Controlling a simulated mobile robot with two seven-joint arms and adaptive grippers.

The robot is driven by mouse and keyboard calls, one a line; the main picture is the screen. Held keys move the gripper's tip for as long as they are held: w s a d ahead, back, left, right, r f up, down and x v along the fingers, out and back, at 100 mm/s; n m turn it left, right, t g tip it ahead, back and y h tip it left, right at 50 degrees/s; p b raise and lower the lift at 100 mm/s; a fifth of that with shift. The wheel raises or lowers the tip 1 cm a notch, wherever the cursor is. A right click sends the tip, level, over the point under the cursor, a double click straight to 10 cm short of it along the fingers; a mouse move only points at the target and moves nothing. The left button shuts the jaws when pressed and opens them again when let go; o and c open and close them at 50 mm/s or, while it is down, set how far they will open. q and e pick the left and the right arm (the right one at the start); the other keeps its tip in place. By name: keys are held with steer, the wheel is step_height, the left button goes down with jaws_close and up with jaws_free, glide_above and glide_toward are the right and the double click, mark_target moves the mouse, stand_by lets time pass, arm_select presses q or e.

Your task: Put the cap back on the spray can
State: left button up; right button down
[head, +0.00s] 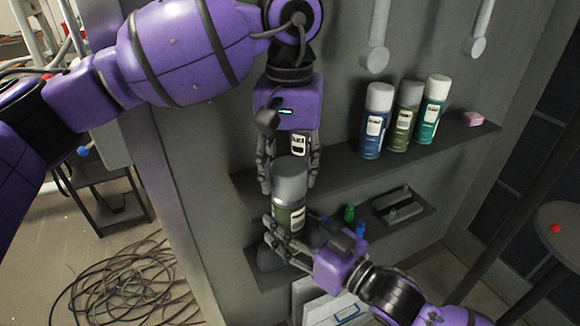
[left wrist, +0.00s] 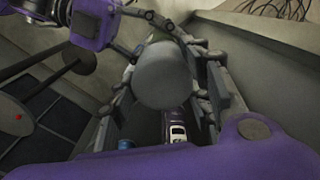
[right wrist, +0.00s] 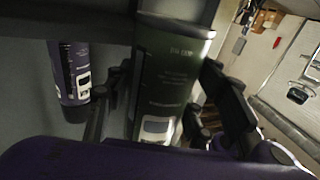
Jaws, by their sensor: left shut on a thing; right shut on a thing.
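The spray can (head: 288,219) has a dark green body with a pale label and is held roughly upright in front of the shelves. My right gripper (head: 282,236) is shut around its body; the green can also fills the middle of the right wrist view (right wrist: 165,85). The grey cap (head: 289,176) is between the fingers of my left gripper (head: 289,184), which points down from above and is shut on it.
Blue, olive and teal capped cans (head: 404,117) stand on the upper shelf (head: 340,172), with a pink block (head: 473,118) at right. A purple can (right wrist: 70,80) stands behind the held can. Small bottles (head: 349,213) sit on the lower shelf. Cables (head: 125,285) lie on the floor.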

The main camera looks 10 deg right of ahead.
arm_select(q)
steer(key=shift+f, duration=0.65)
steer(key=o, duration=0.8)
step_height(320, 180, up, 12)
stand_by(0.7)
